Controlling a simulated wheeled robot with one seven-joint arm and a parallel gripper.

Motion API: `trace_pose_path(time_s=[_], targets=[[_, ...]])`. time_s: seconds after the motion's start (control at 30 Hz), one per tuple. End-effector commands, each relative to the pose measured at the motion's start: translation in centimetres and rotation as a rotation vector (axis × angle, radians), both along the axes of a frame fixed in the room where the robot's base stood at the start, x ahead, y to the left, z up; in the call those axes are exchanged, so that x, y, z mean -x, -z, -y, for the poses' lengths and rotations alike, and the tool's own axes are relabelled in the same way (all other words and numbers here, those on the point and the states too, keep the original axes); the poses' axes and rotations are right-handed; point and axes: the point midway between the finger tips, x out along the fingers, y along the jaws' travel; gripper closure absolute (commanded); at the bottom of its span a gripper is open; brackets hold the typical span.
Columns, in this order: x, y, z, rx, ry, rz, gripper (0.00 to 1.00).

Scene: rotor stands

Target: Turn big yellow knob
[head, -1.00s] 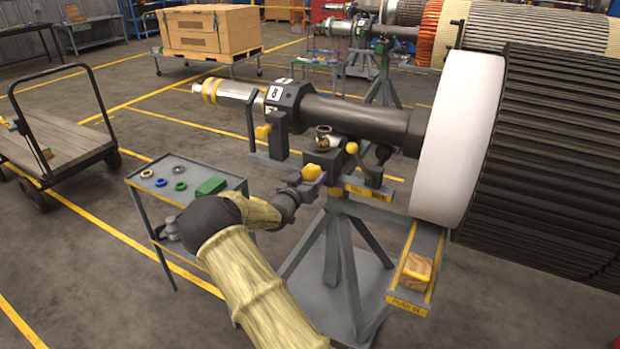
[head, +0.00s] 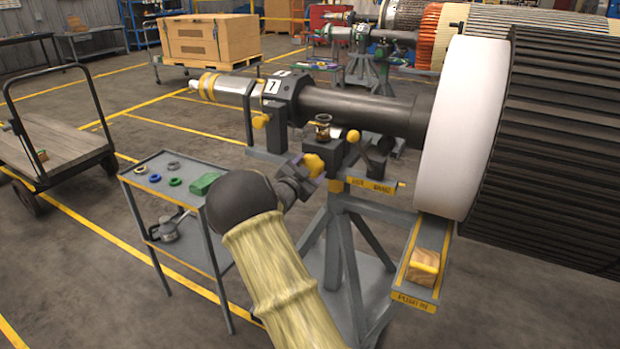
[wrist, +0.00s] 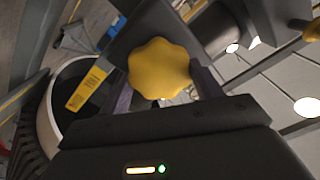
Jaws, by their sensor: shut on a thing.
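The big yellow knob (head: 314,163) sits on the front of the rotor stand (head: 336,240), below the dark shaft. In the wrist view the knob (wrist: 158,68) is a lobed yellow disc between my two fingers. My gripper (head: 318,172) is shut on the knob, with a dark finger on each side of it (wrist: 165,88).
A small yellow knob (head: 353,136) and a brass cup-like fitting (head: 323,128) stand just above. A grey cart (head: 165,165) with coloured rings and a green block is left of my arm. A wooden block with a yellow handle (head: 425,262) rests on the stand's right ledge.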

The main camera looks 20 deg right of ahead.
Motion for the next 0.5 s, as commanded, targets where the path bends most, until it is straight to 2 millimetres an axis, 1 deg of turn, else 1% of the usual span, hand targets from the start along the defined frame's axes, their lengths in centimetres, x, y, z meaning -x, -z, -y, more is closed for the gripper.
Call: trace_pose_path(time_s=[0.03,0.5], targets=[[-0.02,0.57,-0.08,-0.030,-0.001,0.038,0.59],[0.11,0.76,0.03,-0.304,-0.001,0.388,0.59]])
